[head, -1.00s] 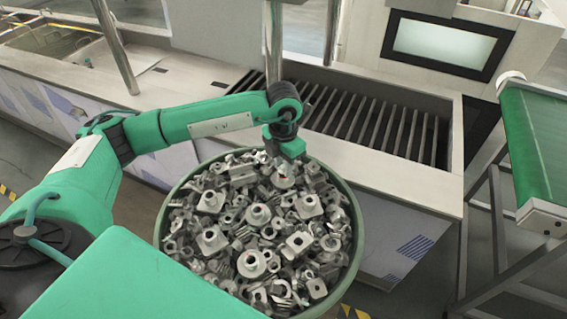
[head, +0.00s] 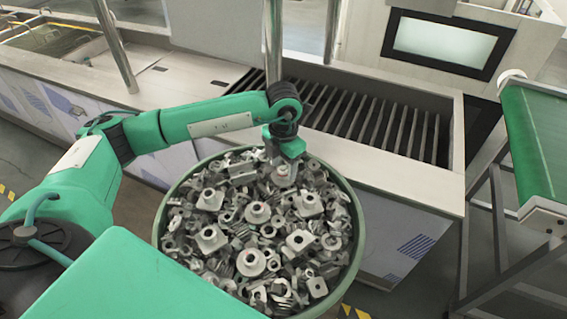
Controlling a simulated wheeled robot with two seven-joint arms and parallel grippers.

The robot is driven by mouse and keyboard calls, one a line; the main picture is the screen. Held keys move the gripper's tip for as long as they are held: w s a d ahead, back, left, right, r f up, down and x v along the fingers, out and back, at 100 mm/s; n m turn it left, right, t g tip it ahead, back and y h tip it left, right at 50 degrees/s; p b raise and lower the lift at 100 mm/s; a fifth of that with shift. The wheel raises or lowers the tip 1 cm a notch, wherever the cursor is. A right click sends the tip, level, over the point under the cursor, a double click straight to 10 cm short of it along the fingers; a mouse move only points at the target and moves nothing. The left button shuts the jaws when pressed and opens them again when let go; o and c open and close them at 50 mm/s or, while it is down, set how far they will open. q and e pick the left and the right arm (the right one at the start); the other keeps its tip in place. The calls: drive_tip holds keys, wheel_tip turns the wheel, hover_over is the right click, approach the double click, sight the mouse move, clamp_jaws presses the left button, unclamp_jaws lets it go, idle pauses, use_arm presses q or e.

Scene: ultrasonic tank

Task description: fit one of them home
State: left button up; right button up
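A round green bin (head: 352,262) is full of grey metal parts (head: 251,262), some with square flanges and a round hub, others like rings and nuts. My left gripper (head: 285,168) points down over the far side of the bin, at the level of the heap's top as seen from here. A pale part sits right under or between its fingertips. The fingers are small and partly hidden, so I cannot tell whether they are open or shut on it. My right gripper is not in the head view.
Behind the bin is a long steel tank bench with a slatted recess (head: 375,120) and upright metal posts (head: 273,40). A green conveyor (head: 540,140) on a metal frame stands at the right. A machine with a window (head: 445,45) stands at the back.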

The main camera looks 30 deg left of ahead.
sight(284, 168)
use_arm(q)
drive_tip(key=shift+r, duration=0.1)
drive_tip(key=shift+r, duration=0.3)
wheel_tip(284, 168, up, 13)
drive_tip(key=b, duration=0.3)
idle(0.4)
